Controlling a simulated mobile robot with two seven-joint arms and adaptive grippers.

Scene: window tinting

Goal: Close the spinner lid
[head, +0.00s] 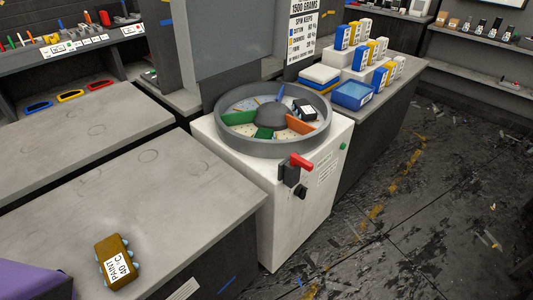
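The spinner (310,230) is a white cabinet with a round grey drum (240,146) on top. The drum is open, with orange, green and pale sections around a dark central hub (271,121). A small black and white item (304,110) sits in it on the right side. The spinner lid (234,32) appears to be the large grey panel standing upright behind the drum; its top is cut off by the frame edge. Neither of my grippers is in view.
A brown box labelled PAINT 40 °C (118,262) lies on the grey bench (160,205) left of the spinner. Blue, yellow and white boxes (362,60) stand on a counter behind to the right. The dark floor (420,210) at right has scattered scraps.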

